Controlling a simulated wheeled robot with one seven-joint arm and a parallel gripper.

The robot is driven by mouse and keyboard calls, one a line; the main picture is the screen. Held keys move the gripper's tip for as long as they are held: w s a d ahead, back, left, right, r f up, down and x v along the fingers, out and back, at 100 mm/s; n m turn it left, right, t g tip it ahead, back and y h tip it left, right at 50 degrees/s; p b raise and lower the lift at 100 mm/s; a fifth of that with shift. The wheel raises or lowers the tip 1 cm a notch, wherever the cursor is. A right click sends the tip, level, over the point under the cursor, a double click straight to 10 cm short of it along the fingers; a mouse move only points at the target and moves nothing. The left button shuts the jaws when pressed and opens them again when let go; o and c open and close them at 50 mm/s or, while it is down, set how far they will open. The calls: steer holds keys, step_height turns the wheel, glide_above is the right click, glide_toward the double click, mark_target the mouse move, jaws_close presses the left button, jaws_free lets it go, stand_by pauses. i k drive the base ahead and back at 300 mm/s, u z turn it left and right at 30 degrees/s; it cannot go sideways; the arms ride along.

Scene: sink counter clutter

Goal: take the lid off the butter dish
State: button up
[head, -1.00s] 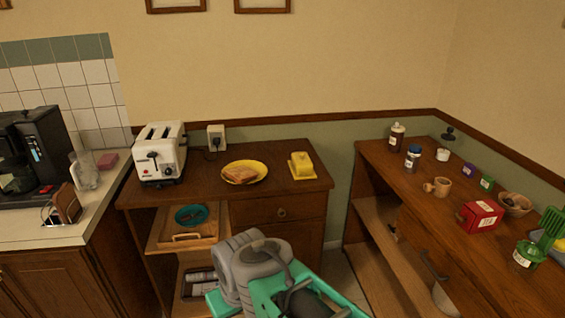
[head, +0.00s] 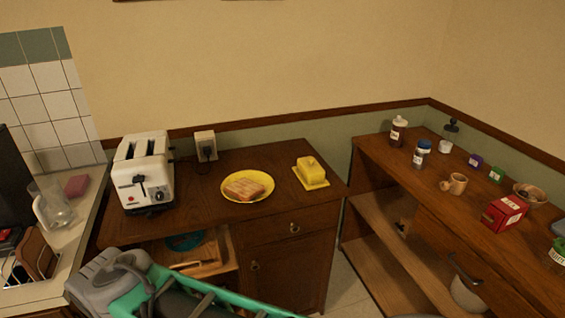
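The yellow butter dish (head: 311,184) sits near the right end of the wooden cabinet top, in the middle of the head view. Its yellow lid (head: 311,170) is on it, over a flat yellow base. My grey and green arm crosses the bottom left of the view, in front of the cabinet and below its top. My gripper does not show in this view. Nothing of mine touches the butter dish.
A yellow plate with toast (head: 247,187) lies left of the butter dish. A white toaster (head: 147,173) stands farther left. An open drawer (head: 205,262) juts out below. The right counter (head: 420,190) holds jars, a mug and a red box (head: 503,213).

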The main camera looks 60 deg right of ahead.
mark_target(313, 173)
steer(key=z, duration=0.45)
steer(key=i, duration=0.75)
steer(key=z, duration=0.9)
steer(key=i, duration=0.25)
steer(key=z, duration=0.3)
